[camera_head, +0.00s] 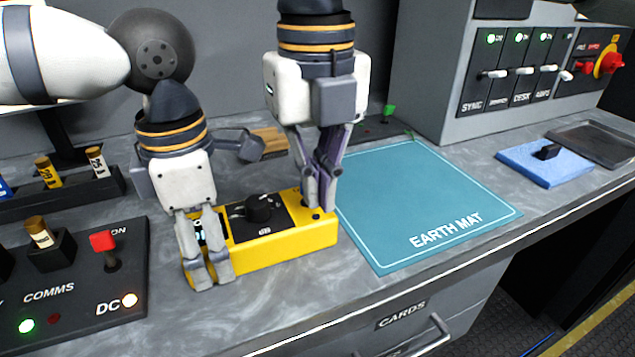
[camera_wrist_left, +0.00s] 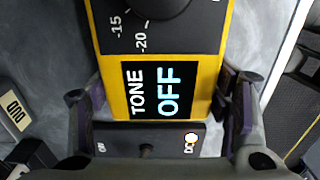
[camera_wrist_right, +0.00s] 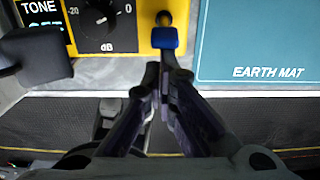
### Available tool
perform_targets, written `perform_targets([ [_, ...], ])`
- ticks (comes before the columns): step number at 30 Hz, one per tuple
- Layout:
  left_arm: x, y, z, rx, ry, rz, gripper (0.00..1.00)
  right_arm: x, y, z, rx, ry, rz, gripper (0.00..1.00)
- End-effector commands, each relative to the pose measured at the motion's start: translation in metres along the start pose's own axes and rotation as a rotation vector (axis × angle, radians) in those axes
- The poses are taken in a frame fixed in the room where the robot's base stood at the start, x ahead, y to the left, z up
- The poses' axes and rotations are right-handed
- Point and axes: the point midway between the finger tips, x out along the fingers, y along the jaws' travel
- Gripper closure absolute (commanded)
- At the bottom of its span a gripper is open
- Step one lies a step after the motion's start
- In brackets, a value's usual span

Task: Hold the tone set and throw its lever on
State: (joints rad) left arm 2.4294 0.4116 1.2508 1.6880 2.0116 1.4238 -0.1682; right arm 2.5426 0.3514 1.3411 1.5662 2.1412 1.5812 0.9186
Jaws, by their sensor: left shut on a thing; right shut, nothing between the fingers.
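The tone set is a yellow box (camera_head: 285,249) on the bench with a black dial (camera_head: 258,208). Its display (camera_wrist_left: 160,90) reads TONE OFF in the left wrist view. My left gripper (camera_head: 208,278) is shut across the box's left end, with fingers on both sides. The lever has a blue cap (camera_wrist_right: 165,38) and stands at the box's right end in the right wrist view. My right gripper (camera_wrist_right: 163,78) is shut and empty, its fingertips right by the cap. I cannot tell whether they touch it. In the head view the right fingers mostly hide the lever.
The teal earth mat (camera_head: 425,205) lies right of the box, bare. A comms panel (camera_head: 75,290) with a red-capped switch (camera_head: 103,241) stands close on the left. A blue pad (camera_head: 530,168) lies further right. The bench's front edge is near the box.

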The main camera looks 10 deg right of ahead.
Motion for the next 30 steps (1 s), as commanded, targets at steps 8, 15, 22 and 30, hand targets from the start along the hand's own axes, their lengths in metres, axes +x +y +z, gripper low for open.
perform_targets([
  [8, 0.001, 0.000, 0.000, 0.003, 0.002, -0.001, 0.68, -0.004, 0.000, 0.006, 0.001, -0.003, 0.000, 1.00],
  [15, 0.001, -0.001, 0.000, 0.004, 0.002, -0.001, 0.68, -0.009, 0.000, 0.016, 0.002, -0.004, 0.001, 1.00],
  [22, 0.001, -0.001, 0.000, 0.003, 0.002, -0.002, 0.68, -0.008, 0.000, 0.015, 0.000, -0.002, 0.001, 1.00],
  [30, 0.001, -0.001, 0.000, 0.002, 0.002, -0.002, 0.68, -0.018, 0.000, 0.015, 0.000, -0.002, 0.000, 1.00],
])
